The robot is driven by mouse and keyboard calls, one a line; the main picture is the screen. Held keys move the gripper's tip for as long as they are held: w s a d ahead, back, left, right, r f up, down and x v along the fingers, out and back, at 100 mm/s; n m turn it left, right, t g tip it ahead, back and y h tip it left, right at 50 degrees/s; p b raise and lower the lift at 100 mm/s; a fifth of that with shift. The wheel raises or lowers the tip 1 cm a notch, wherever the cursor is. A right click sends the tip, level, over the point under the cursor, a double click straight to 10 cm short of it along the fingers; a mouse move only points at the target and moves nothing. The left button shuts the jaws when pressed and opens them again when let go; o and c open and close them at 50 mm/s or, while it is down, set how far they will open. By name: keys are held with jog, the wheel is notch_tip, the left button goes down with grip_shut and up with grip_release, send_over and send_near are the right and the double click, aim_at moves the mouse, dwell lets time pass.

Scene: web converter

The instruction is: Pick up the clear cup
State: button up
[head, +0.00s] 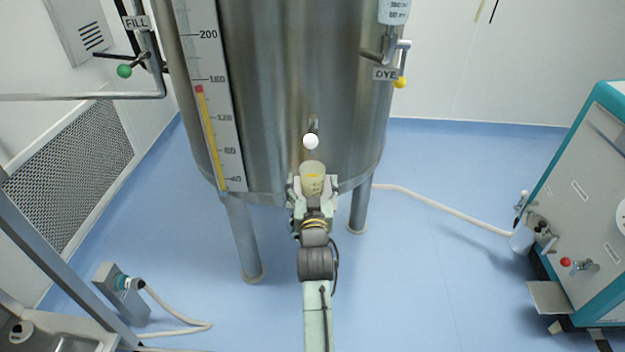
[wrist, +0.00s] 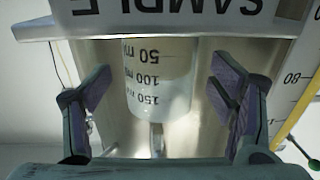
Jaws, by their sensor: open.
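The clear cup (head: 312,172) stands upright in front of the steel tank, low on its front, and looks pale yellow in the head view. In the wrist view the cup (wrist: 157,78) is upside down, with black volume marks such as 50, 100 and 150. My gripper (head: 312,184) is open, with one finger on each side of the cup. In the wrist view, gaps show between the cup and both fingers of my gripper (wrist: 160,88). The cup's far side is hidden.
A pale ledge marked SAMPLE (wrist: 232,8) lies close by the cup's base. A white-knobbed tap (head: 311,141) sticks out of the tank (head: 280,70) just above the cup. A teal-edged machine (head: 590,200) stands at right.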

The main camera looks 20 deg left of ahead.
jog(key=shift+x, duration=1.05)
